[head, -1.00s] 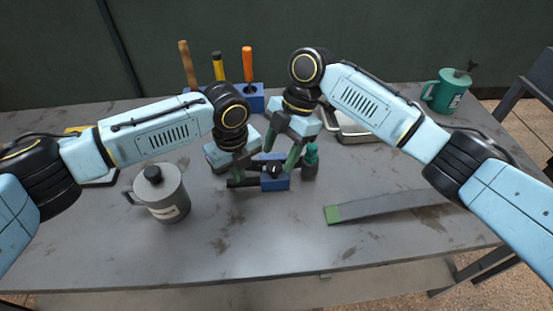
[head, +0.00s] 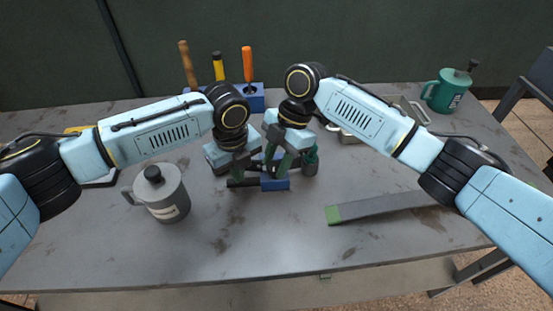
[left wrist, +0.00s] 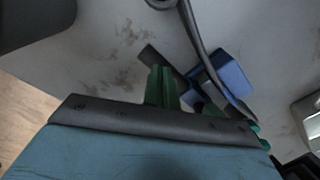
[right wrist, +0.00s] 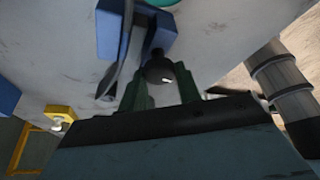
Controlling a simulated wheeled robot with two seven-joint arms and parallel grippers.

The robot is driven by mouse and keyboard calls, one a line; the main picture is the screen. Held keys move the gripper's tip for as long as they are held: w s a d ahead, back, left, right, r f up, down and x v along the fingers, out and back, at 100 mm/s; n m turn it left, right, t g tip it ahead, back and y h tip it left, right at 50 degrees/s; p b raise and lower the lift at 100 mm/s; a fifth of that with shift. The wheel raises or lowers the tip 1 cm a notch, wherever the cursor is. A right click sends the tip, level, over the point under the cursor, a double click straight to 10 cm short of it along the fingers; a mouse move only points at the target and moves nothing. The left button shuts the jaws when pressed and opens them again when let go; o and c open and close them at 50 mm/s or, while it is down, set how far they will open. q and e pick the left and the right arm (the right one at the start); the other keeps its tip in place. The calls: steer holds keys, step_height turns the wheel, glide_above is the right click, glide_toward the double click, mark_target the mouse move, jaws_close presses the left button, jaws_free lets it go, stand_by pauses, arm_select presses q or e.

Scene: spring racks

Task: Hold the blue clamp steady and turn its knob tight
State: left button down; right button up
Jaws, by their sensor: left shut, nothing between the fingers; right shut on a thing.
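The blue clamp (head: 275,184) lies near the table's middle, with a dark bar (head: 238,183) reaching left from it. Its blue block also shows in the left wrist view (left wrist: 234,72) and the right wrist view (right wrist: 122,32). The round black knob (right wrist: 158,70) sits between the green fingertips of my right gripper (right wrist: 160,84), which is shut on it. In the head view that gripper (head: 272,163) covers the knob. My left gripper (head: 240,172) is at the clamp's left end by the dark bar. Its green fingers (left wrist: 162,86) are together and empty; contact with the bar is unclear.
A grey lidded mug (head: 165,197) stands front left. A blue rack (head: 257,102) with several tools is at the back. A grey bar with a green end (head: 385,206) lies at the right. The front table is clear.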

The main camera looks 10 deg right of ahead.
steer(key=m+t, duration=0.1)
steer(key=m, duration=0.3)
steer(key=shift+s+m+t+y, duration=0.15)
steer(key=shift+m+t+y, duration=0.25)
steer(key=o, duration=1)
steer(key=shift+c, duration=0.2)
steer(key=v, duration=1.2)
